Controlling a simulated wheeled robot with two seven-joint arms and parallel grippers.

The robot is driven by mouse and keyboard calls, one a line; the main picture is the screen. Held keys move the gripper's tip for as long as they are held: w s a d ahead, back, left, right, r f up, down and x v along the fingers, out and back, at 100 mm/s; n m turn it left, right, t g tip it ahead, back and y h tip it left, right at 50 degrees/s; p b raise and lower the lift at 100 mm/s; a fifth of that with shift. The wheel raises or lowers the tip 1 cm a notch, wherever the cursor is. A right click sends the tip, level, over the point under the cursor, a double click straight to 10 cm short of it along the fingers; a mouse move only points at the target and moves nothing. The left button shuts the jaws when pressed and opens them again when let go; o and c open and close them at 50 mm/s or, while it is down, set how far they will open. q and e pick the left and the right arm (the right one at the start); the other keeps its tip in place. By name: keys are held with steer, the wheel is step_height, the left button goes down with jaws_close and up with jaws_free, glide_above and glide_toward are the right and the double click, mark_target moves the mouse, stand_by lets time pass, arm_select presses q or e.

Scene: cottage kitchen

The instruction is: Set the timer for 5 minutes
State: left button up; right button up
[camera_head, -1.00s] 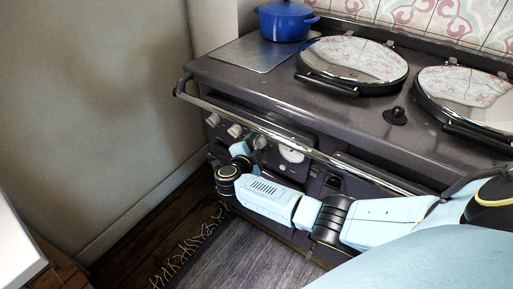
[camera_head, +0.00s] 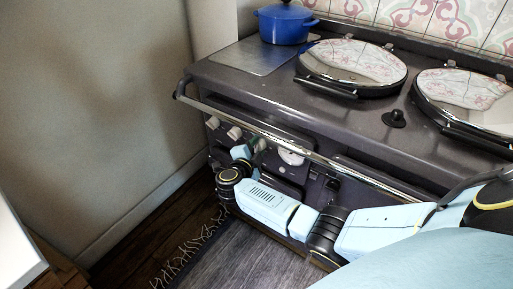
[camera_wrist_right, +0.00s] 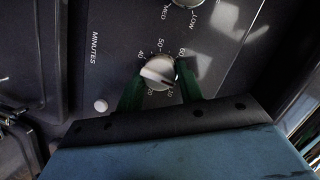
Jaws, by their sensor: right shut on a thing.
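The timer knob (camera_wrist_right: 158,72) is a round silver dial with a raised bar across it, on the stove's dark front panel. In the right wrist view, the word MINUTES and numbers such as 40, 50 and 60 are printed around it. The bar lies slanted; I cannot tell its exact setting. My right gripper (camera_wrist_right: 160,82) has its dark green fingers on either side of the knob, shut on it. In the head view the right gripper (camera_head: 256,149) is at the stove front, and the knob is mostly hidden. My left gripper is not in view.
Another knob (camera_wrist_right: 187,2) marked LOW and MED is above the timer. A small white button (camera_wrist_right: 100,105) is beside it. The stove (camera_head: 290,105) has a front rail (camera_head: 300,150) above my right arm. A blue pot (camera_head: 285,24) stands on top. A rug (camera_head: 235,255) lies on the floor.

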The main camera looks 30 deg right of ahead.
steer(key=shift+a+m, duration=0.1)
steer(key=shift+m, duration=0.2)
steer(key=m+t+b, duration=0.1)
steer(key=m+b, duration=0.1)
steer(key=shift+f+m, duration=0.15)
steer(key=shift+m, duration=0.25)
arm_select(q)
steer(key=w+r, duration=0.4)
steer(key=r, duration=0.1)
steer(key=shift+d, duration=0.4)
arm_select(e)
steer(key=shift+t, duration=0.4)
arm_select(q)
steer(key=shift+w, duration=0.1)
arm_select(e)
steer(key=o, duration=1)
steer(key=shift+s, duration=0.1)
steer(key=shift+s, duration=0.1)
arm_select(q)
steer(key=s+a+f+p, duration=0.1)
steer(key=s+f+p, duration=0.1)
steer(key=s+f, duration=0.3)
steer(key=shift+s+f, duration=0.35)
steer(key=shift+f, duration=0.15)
arm_select(e)
steer(key=shift+v, duration=6.6)
